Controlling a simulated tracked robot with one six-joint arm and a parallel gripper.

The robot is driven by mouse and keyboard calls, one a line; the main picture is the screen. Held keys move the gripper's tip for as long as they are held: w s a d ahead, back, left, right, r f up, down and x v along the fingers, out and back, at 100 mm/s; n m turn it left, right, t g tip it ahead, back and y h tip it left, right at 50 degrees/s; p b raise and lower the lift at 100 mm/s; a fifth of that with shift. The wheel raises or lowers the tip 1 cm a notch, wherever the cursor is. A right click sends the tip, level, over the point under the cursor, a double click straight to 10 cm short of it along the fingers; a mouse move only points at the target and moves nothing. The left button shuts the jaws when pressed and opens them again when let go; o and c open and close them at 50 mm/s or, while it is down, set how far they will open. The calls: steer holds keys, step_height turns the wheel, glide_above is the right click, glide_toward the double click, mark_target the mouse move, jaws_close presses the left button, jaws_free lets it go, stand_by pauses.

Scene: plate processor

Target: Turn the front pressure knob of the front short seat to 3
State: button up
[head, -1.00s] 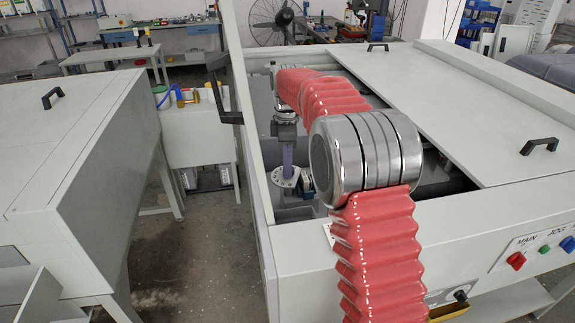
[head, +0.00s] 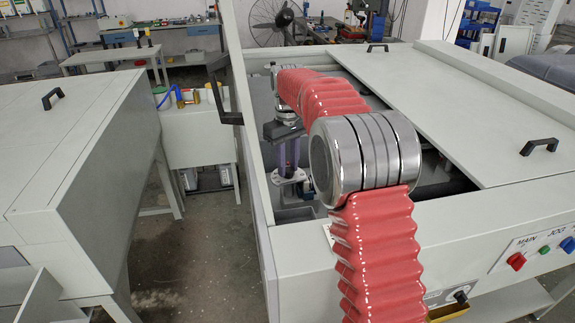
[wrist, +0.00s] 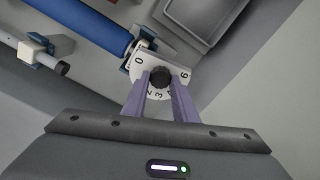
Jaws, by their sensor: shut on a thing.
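The pressure knob (wrist: 160,73) is a small dark round knob in the wrist view. It sits in the middle of a white dial plate (wrist: 172,62) with black figures; 0, 2, 3 and 6 can be read. The plate also shows in the head view (head: 291,176), inside the open machine. My gripper (wrist: 161,82) has its two purple fingers on either side of the knob and is shut on it. In the head view my gripper (head: 288,169) points down at the plate. I cannot make out a pointer mark on the knob.
A blue roller (wrist: 88,22) ends beside the dial plate, with a thinner metal rod (wrist: 35,55) to its left. A grey tray (wrist: 205,18) lies beyond the plate. The machine's pale side wall (head: 249,165) and flat cover (head: 440,110) border the opening.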

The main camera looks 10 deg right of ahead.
mark_target(289, 169)
steer(key=m, duration=0.3)
steer(key=shift+w+r+m, duration=0.1)
steer(key=shift+m, duration=0.2)
steer(key=shift+d+m, duration=0.1)
steer(key=shift+m, duration=1.9)
steer(key=o, duration=1)
steer(key=shift+o, duration=0.2)
step_height(289, 169, up, 14)
steer(key=shift+f, duration=0.2)
